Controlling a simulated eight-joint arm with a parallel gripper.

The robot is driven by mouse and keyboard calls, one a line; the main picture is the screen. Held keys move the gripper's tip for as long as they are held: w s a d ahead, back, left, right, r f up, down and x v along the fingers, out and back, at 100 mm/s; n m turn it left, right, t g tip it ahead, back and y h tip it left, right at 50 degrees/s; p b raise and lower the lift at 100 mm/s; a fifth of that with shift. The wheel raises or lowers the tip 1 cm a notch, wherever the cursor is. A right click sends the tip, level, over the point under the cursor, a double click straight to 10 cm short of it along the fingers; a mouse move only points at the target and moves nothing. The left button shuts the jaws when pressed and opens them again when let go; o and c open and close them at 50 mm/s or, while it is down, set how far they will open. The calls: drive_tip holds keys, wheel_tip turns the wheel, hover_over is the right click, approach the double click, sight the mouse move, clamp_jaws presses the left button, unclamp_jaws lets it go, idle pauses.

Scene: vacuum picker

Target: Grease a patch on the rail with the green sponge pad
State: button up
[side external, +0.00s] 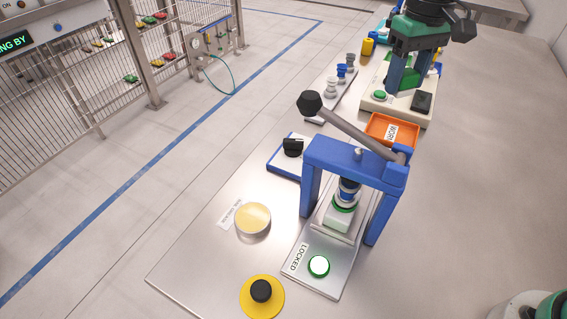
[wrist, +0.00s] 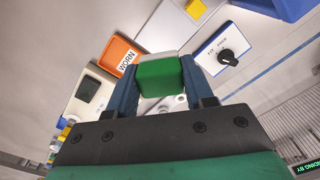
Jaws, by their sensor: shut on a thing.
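My gripper (side external: 402,88) is at the far end of the bench, above the cream box. In the wrist view its two blue fingers are shut on the green sponge pad (wrist: 160,78), which has a pale backing and sits squarely between them. A round tin of yellow grease (side external: 253,217) stands open near the front left of the bench, far from my gripper. A narrow grey strip (side external: 316,108) carries several small fittings (side external: 342,72); I cannot tell whether it is the rail.
A blue lever press (side external: 313,185) with a slanted handle stands mid-bench. An orange tray (side external: 373,136) marked WORN, a black-knob panel (side external: 279,164), a green button (side external: 319,266) and a yellow-based black button (side external: 261,308) surround it. The cream box (side external: 420,116) is below my gripper. The bench's right side is bare.

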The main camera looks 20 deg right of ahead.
drive_tip(key=w+a+f+n, duration=0.1)
drive_tip(key=w+a+n, duration=0.1)
drive_tip(key=a, duration=0.7)
drive_tip(key=n, duration=0.6)
hover_over(253, 217)
wheel_tip(253, 217, down, 8)
drive_tip(key=shift+f, duration=2.7)
drive_tip(key=shift+f, duration=0.6)
drive_tip(key=shift+r, duration=3.55)
